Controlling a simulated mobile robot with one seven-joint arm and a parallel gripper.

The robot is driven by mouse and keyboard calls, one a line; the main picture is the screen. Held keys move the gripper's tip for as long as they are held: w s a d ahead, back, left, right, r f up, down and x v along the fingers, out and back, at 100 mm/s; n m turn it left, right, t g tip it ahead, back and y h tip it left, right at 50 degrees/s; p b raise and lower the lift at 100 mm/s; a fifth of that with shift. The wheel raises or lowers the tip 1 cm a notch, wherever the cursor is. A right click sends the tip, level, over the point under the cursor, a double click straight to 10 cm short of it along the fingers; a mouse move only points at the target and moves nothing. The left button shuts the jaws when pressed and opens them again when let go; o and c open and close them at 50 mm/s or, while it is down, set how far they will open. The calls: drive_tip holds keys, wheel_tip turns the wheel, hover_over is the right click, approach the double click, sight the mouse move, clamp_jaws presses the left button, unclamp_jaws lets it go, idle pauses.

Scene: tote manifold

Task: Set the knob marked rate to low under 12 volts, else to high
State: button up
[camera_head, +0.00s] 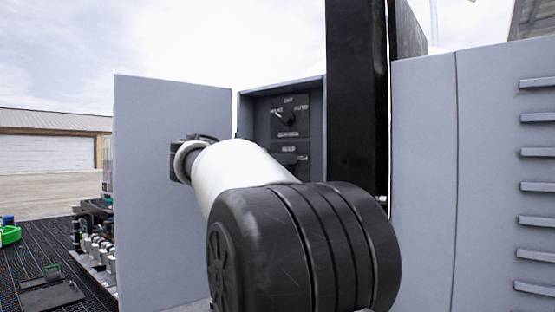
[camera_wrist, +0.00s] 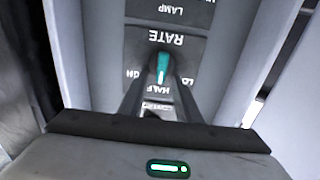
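The knob marked rate (camera_wrist: 163,69) shows upside down in the wrist view, with a teal pointer bar. The word RATE is above it, HALF below it and HIGH, partly covered, at left. The bar lies roughly in line with HALF; its exact setting is hard to tell. My gripper (camera_wrist: 163,76) has one dark finger on each side of the knob. Whether the fingers press on it I cannot tell. In the head view the lower panel (camera_head: 289,149) inside the cabinet is partly hidden by my arm, and my fingertips are not visible. No voltage reading is legible.
A grey open door (camera_head: 150,200) stands left of the cabinet recess. An upper panel (camera_head: 290,117) holds a dark dial with a white pointer toward upper left; its lettering is too small. A black post (camera_head: 355,100) stands right of the recess. A LAMP label (camera_wrist: 172,10) shows beyond RATE.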

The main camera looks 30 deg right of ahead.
drive_tip(key=c, duration=0.7)
drive_tip(key=shift+f+n, duration=0.1)
drive_tip(key=shift+n, duration=0.2)
drive_tip(key=shift+w+a+f+n+b, duration=0.1)
drive_tip(key=shift+w+f+n+b, duration=0.15)
drive_tip(key=shift+n, duration=1.6)
drive_tip(key=shift+w+a+f+n+b, duration=0.15)
drive_tip(key=shift+w+n, duration=0.2)
drive_tip(key=shift+n, duration=1.55)
drive_tip(key=shift+w+a+f+n+b, duration=0.1)
drive_tip(key=shift+w+f+n+b, duration=0.15)
drive_tip(key=shift+n, duration=1.6)
